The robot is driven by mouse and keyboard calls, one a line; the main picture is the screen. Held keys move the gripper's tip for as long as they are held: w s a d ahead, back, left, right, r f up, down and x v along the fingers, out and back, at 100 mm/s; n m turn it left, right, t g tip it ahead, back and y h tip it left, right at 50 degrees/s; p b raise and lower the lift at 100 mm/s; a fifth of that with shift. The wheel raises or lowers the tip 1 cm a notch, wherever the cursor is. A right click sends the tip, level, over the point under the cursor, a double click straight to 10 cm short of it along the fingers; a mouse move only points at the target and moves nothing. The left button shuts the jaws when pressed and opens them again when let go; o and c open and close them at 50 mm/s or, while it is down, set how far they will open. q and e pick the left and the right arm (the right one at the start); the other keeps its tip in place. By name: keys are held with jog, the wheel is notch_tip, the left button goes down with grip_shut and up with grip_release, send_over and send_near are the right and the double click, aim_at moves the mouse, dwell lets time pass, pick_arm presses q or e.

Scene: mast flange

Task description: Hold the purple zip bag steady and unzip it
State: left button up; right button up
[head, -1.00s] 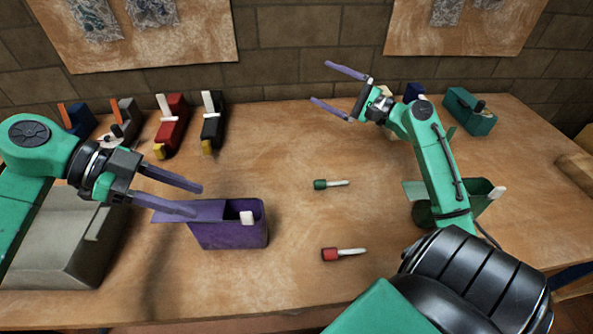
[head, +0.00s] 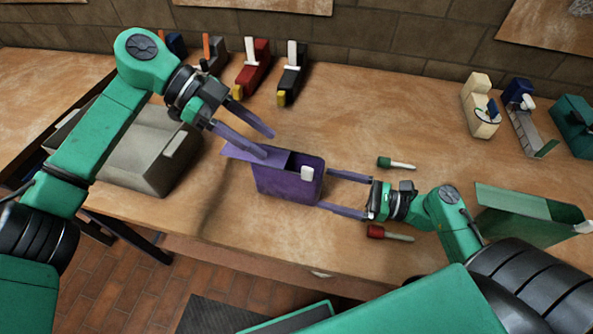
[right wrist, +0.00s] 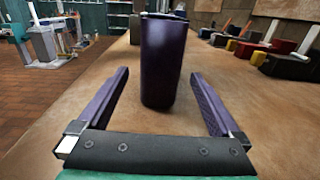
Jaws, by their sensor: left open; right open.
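The purple zip bag (head: 285,186) stands upright on the table in the middle of the head view. A white tab (head: 307,173) shows at its right end, and a flat flap reaches out from its left end. My left gripper (head: 268,146) is open above the bag's left end; its lower finger overlaps the flap, and contact cannot be told. My right gripper (head: 327,191) is open and empty, its fingertips at the bag's right end. In the right wrist view the bag (right wrist: 162,65) stands ahead, centred between the spread fingers (right wrist: 160,75).
A green marker (head: 385,162) and a red marker (head: 377,232) lie beside my right gripper. A grey bin (head: 150,160) stands left, a green open box (head: 510,205) right. Several colored dispensers (head: 252,66) line the back. The table behind the bag is clear.

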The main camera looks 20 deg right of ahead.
aim_at(306, 167)
jog(key=x, duration=1.1)
jog(key=c, duration=1.3)
pick_arm(q)
jog(key=shift+c, duration=0.4)
pick_arm(e)
jog(key=shift+c, duration=0.9)
jog(key=shift+d, duration=0.1)
pick_arm(q)
jog(key=shift+m+y, duration=0.4)
jog(key=shift+y, duration=0.3)
jog(key=x, duration=0.3)
jog(key=d+r+x, duration=0.1)
jog(key=x, duration=0.7)
jog(key=shift+s+d+r, duration=0.1)
jog(key=shift+s+d, duration=0.05)
jog(key=shift+d, duration=0.25)
grip_shut()
jog(key=shift+r, duration=0.1)
